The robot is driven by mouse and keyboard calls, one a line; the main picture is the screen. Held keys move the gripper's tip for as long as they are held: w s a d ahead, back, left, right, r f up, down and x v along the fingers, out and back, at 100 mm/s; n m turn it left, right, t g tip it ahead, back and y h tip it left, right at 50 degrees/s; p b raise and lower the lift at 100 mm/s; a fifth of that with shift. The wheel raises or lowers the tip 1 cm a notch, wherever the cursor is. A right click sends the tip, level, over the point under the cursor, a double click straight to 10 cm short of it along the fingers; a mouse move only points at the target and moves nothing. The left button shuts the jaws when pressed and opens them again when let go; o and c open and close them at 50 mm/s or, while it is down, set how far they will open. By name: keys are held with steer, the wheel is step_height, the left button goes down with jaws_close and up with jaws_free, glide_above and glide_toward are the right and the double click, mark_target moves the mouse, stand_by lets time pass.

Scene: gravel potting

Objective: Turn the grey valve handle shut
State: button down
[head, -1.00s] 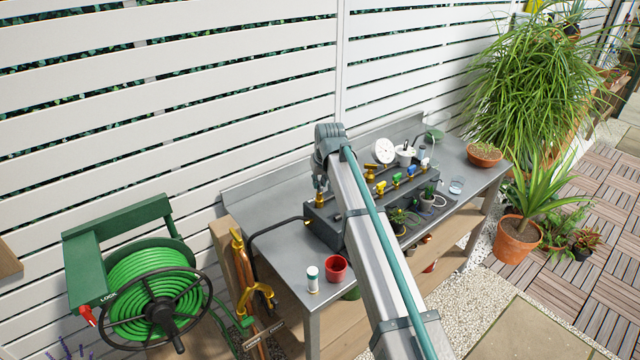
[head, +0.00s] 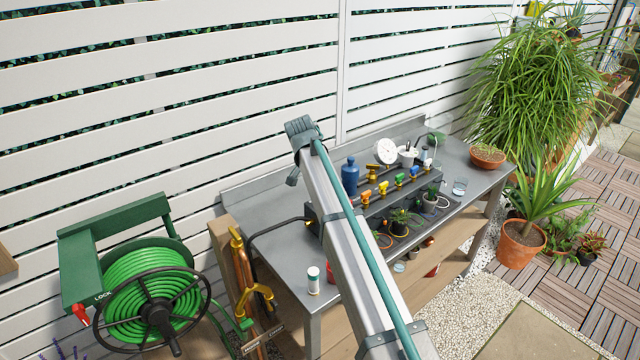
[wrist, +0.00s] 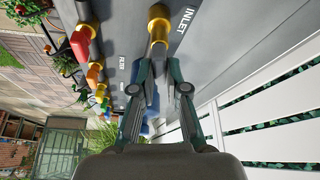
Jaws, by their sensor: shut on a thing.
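In the wrist view a brass fitting (wrist: 158,22) stands beside the INLET lettering on a grey box. My gripper (wrist: 153,72) points at it, its two fingers closed around a grey piece at the end of the fitting. This looks like the grey valve handle, mostly hidden between the fingertips. In the head view my own arm covers the gripper and the inlet end of the dark grey manifold (head: 373,207).
Red, orange and yellow valve handles (wrist: 82,45) line the manifold beside my gripper. On the metal bench (head: 265,235) stand a blue bottle (head: 349,176), a white gauge (head: 386,152) and a white-and-teal container (head: 313,280). A green hose reel (head: 150,290) stands left.

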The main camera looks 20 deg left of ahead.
steer(key=shift+w+a+m+h+b, duration=0.15)
steer(key=shift+m+h+b, duration=0.4)
steer(key=shift+m, duration=1.05)
steer(key=shift+g, duration=0.3)
steer(key=c, duration=1.2)
jaws_free()
steer(key=v, duration=1.2)
